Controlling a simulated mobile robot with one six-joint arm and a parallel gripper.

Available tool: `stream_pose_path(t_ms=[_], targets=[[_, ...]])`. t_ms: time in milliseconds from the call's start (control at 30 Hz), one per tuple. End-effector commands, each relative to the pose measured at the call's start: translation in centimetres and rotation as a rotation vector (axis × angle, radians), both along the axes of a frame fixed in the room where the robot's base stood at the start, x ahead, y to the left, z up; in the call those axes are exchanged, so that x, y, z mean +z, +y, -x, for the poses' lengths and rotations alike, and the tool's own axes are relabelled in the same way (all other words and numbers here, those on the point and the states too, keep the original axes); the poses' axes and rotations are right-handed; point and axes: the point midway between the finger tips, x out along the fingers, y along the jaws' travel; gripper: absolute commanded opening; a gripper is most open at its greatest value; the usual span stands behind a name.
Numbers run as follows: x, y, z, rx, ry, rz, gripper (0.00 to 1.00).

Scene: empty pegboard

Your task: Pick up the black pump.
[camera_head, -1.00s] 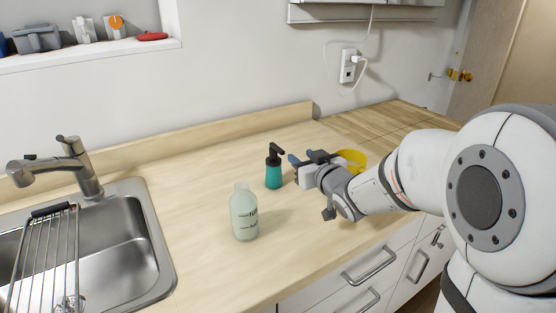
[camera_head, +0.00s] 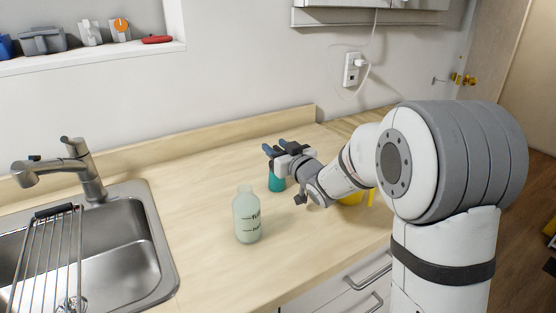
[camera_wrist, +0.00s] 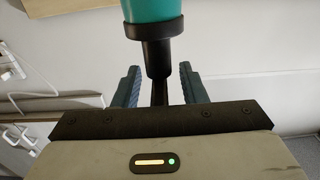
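The teal bottle (camera_head: 277,181) stands on the counter, partly covered by my gripper. Its black pump is hidden in the head view. In the wrist view the black pump (camera_wrist: 157,58) hangs down from the teal bottle (camera_wrist: 150,10), upside down in the picture. My gripper (camera_head: 277,147) is at the height of the bottle's top. Its two blue fingers, also in the wrist view (camera_wrist: 160,84), are apart, with the pump's neck between them. A gap shows on each side of the neck.
A translucent bottle (camera_head: 246,217) with dark marks stands in front and left of the teal one. A sink (camera_head: 125,240) with a rack and faucet (camera_head: 80,170) lies left. A yellow object (camera_head: 352,198) is partly behind my arm. The wall stands behind.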

Motion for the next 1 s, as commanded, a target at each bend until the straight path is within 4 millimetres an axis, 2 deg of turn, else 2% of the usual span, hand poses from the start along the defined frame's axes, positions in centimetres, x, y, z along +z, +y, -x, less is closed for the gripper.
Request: stream_pose_path(t_ms=[167, 633, 867, 1000], targets=[[0.0, 0.0, 0.0, -0.001, 0.001, 0.001, 0.38], [0.0, -0.1, 0.0, -0.001, 0.001, 0.001, 0.00], [0.1, -0.2, 0.0, -0.003, 0.001, 0.001, 0.00], [1.5, -0.2, 0.0, -0.002, -0.002, 0.001, 0.00]])
